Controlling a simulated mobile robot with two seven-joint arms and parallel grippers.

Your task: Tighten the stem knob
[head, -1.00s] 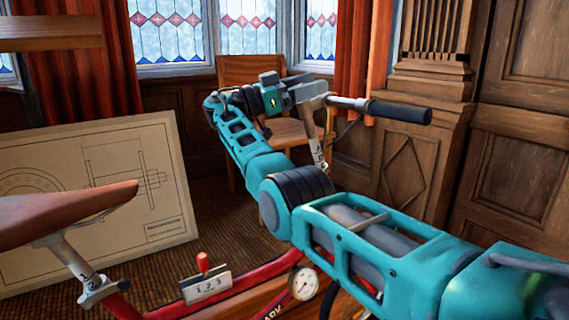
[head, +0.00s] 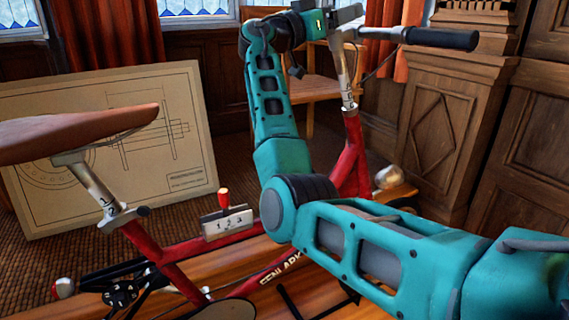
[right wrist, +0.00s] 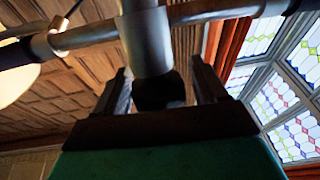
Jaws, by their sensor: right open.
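A red folding bicycle stands before me, its grey handlebar stem (head: 345,75) rising at the upper right. My right gripper (head: 345,14) is at the top of this stem, near the handlebar (head: 385,33). In the right wrist view the two dark fingers of the right gripper (right wrist: 162,80) are open, one on each side of a dark round knob-like part (right wrist: 160,92) under the grey stem clamp (right wrist: 146,42). I cannot tell whether they touch it. In the head view the knob cannot be made out. My left gripper is out of view.
The brown saddle (head: 75,132) and its numbered post (head: 92,188) are at the left. A red-handled lever plate (head: 228,220) sits on the frame. A drawing board (head: 40,210) leans behind. A wooden chair (head: 318,90) stands behind my right arm; carved panelling is at the right.

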